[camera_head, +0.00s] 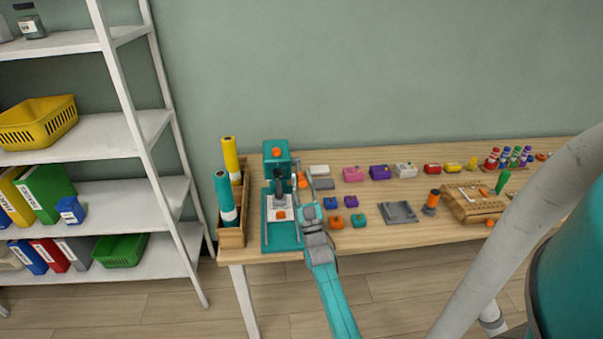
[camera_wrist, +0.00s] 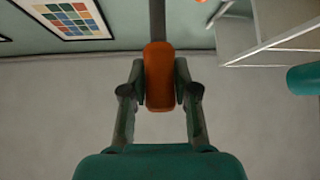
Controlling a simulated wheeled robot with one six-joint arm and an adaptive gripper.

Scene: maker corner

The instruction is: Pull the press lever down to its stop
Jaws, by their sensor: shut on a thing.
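The teal press (camera_head: 276,149) stands upright near the left end of the table. Its dark ram (camera_head: 281,183) hangs above a white plate (camera_head: 271,214) that has a small orange piece (camera_head: 281,214) on it. The lever's orange handle (camera_head: 302,180) is at the press's right side, in front of its head. In the wrist view the orange handle (camera_wrist: 160,80) sits between my gripper's fingers (camera_wrist: 160,88), which are shut on it; the grey lever bar (camera_wrist: 157,20) runs up from it. In the head view my arm partly hides the press's lower right side.
A wooden box (camera_head: 232,237) with yellow and teal rolls stands left of the press. Small coloured blocks, a grey tray (camera_head: 398,212) and a wooden tool block (camera_head: 470,204) lie to the right. A white shelf (camera_head: 95,194) stands further left. Bare table shows between these items.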

